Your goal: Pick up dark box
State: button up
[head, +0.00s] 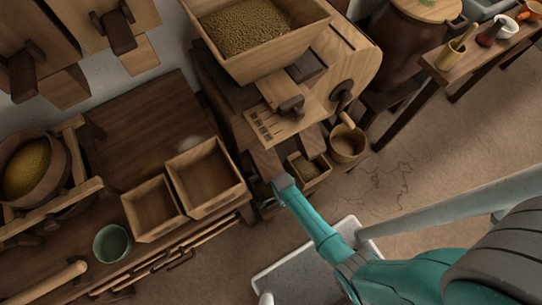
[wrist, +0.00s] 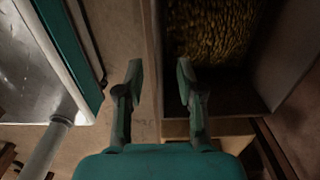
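A small brown box (head: 321,178) holding grain sits low under the wooden mill in the head view. In the wrist view the box (wrist: 285,85) looks dark, with yellowish grain inside at upper right. My gripper (wrist: 159,72) is open, one finger on either side of the box's near wall as seen from above. The right finger overlaps the box's inside and the left finger shows against the floor. I cannot tell whether the fingers touch the wall. In the head view my gripper (head: 281,184) is at the box's left side, its fingers hard to make out.
The mill's grain hopper (head: 262,58) stands above. A round wooden tub (head: 347,144) is right of the box. Two empty wooden trays (head: 205,210) and a green bowl (head: 112,243) are on the left bench. Floor at right is open.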

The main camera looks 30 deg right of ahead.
jog(key=shift+f, duration=0.65)
grip_shut()
